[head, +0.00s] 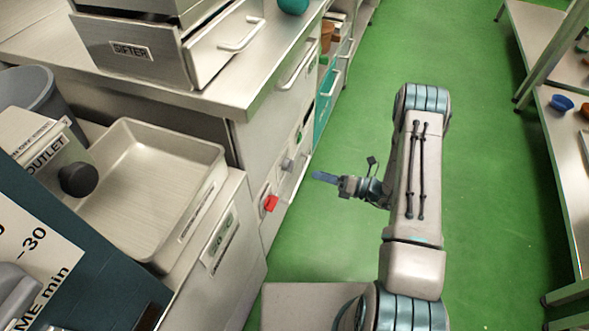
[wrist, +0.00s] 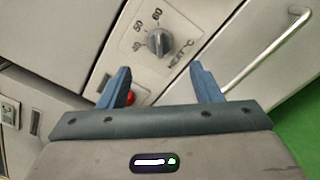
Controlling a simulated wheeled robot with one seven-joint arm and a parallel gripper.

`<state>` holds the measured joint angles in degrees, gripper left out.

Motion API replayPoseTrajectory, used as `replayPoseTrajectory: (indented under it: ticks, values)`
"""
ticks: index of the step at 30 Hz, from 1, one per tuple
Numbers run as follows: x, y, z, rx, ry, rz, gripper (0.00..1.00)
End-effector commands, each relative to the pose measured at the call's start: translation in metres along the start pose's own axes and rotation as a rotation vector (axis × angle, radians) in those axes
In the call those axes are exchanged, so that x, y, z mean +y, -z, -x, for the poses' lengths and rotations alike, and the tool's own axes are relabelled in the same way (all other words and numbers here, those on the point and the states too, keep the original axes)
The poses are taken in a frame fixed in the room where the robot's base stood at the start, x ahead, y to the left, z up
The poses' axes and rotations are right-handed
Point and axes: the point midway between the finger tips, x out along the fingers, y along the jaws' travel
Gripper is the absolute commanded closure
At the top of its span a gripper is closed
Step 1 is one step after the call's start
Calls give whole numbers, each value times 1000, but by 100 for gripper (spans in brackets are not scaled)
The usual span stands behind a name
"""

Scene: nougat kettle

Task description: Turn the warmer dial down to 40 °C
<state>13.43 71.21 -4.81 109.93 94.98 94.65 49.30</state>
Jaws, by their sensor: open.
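The warmer dial (wrist: 159,43) is a round grey knob on a pale metal panel in the wrist view. The marks 40, 50 and 60 run around its left and upper side, with "HEAT °C" lettering to its lower right. Its ridge looks roughly upright, towards 60, but the exact setting is hard to read. In the head view a small grey knob (head: 287,164) shows on the cabinet front. My gripper (wrist: 161,76) is open and empty, its blue fingers apart below the dial and not touching it. In the head view my gripper (head: 322,177) is right of the panel.
A red switch (head: 270,203) sits left of the knob and shows partly behind the left finger in the wrist view (wrist: 131,98). A long bar handle (wrist: 265,55) is right of the dial. A metal tray (head: 150,165) stands left. Green floor (head: 325,240) is clear.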

Motion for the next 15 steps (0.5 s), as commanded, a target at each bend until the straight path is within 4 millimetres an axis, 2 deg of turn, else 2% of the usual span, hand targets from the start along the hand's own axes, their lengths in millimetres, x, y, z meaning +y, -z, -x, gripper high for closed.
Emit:
replayPoseTrajectory:
  ticks: [1, 6, 10, 15]
  values:
    - [0, 2, -13, 4, -5, 1, 42]
    - [0, 2, -49, 5, -4, 1, 42]
    - [0, 2, -71, 4, -3, 3, 42]
    - [0, 1, -87, 3, -1, 1, 42]
